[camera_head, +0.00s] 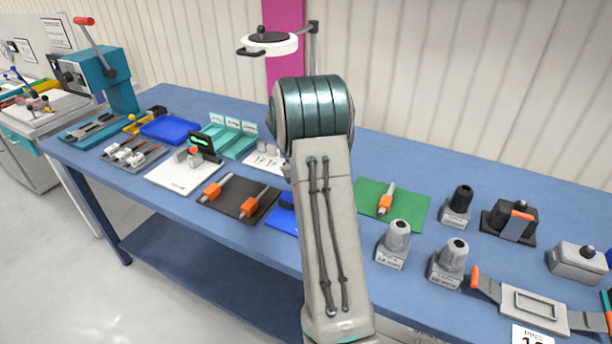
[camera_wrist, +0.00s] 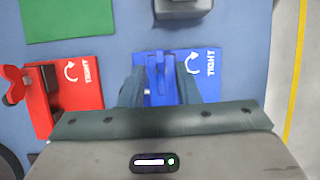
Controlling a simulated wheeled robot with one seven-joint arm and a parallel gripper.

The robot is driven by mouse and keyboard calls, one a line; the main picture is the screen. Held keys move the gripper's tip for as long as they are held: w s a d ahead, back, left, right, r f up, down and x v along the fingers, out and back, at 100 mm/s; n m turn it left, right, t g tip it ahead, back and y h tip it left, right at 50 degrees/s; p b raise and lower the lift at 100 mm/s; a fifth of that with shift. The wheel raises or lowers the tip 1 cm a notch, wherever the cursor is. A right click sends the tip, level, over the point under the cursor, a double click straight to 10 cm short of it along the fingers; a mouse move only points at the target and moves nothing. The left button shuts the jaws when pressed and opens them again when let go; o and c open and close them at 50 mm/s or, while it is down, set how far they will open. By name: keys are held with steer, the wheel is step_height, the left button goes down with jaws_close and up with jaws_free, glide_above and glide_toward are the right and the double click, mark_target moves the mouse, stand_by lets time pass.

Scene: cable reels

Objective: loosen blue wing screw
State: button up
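The blue wing screw (camera_wrist: 160,78) stands on a blue block (camera_wrist: 207,84) marked TIGHT with a curved white arrow, in the wrist view. My gripper (camera_wrist: 160,82) is over the block, with one dark finger on each side of the screw. The fingers look spread, with blue showing between them and the screw; exact contact is hard to tell. In the head view, part of a blue block (camera_head: 284,218) shows left of my arm; the screw and my gripper are hidden behind the arm.
In the wrist view, a red wing screw (camera_wrist: 14,84) on a red block (camera_wrist: 85,90) is to the left. A green mat (camera_wrist: 65,18) and a grey block (camera_wrist: 182,8) lie beyond. Grey holders (camera_head: 393,245) stand right of my arm on the blue bench (camera_head: 170,205).

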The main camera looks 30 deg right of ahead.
steer(key=b+v, duration=0.1)
steer(key=v, duration=1.2)
steer(key=shift+r, duration=0.15)
steer(key=shift+a, duration=0.15)
